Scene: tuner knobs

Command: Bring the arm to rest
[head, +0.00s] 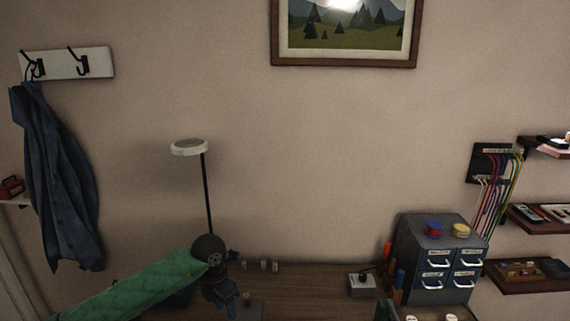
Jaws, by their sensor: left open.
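My left arm (150,285), in a green sleeve, comes in from the lower left and ends in a dark round wrist. My left gripper (226,300) hangs below this wrist, pointing down over the left part of the wooden desk (315,280). It is open, and I see nothing held in it. A grey box (250,311) with a small brownish knob (246,299) on top is just right of the gripper; I cannot tell whether they touch. My right gripper is not in view.
Several small knobs (263,265) stand at the back of the desk. A lamp (189,148) rises behind my wrist. A small grey box (361,286), screwdrivers (387,252) and a drawer cabinet (407,246) stand on the right. The desk's middle is clear.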

